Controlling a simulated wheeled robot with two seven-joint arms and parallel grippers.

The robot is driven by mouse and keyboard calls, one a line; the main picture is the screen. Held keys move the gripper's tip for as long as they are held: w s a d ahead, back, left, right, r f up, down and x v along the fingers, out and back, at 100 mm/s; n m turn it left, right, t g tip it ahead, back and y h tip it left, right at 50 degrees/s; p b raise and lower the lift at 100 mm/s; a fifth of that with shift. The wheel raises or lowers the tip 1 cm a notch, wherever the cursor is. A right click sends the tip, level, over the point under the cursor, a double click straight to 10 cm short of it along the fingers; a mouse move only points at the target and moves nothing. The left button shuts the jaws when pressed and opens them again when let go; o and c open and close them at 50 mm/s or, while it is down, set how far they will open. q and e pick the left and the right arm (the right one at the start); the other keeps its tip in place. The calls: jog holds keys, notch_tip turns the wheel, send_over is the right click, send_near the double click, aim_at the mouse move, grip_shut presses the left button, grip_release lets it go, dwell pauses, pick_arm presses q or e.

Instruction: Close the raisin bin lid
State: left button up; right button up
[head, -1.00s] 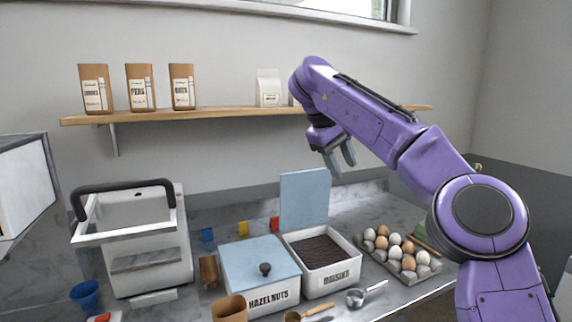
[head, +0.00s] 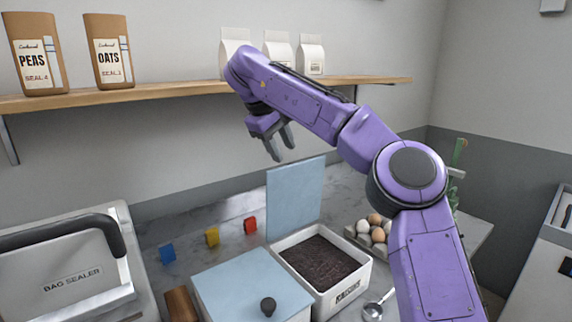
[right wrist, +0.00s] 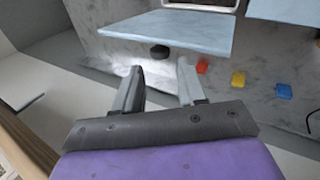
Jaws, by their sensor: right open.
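The raisin bin (head: 350,281) is a white box full of dark raisins on the counter. Its light blue lid (head: 296,197) stands upright, open, at the bin's back edge. The lid also shows in the right wrist view (right wrist: 175,28), with a dark round knob (right wrist: 159,52) on its face. My right gripper (head: 283,155) is open and empty, above and behind the raised lid's top edge, fingers pointing down. In the right wrist view its two fingers (right wrist: 160,85) are apart with nothing between them; the lid is beyond their tips. My left gripper is not in view.
The hazelnut bin (head: 240,285) with its blue lid shut stands left of the raisin bin. A bag sealer (head: 75,280) is at far left. Eggs (head: 375,226) and a metal scoop (head: 374,308) lie to the right. A wooden shelf (head: 180,92) with bags runs behind my right arm.

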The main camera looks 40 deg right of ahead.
jog(key=x, duration=0.5)
jog(key=shift+w+d+f, duration=0.1)
jog(key=shift+w+f, duration=0.05)
jog(key=shift+w, duration=0.15)
jog(key=shift+s+d+f, duration=0.1)
jog(key=shift+f, duration=0.2)
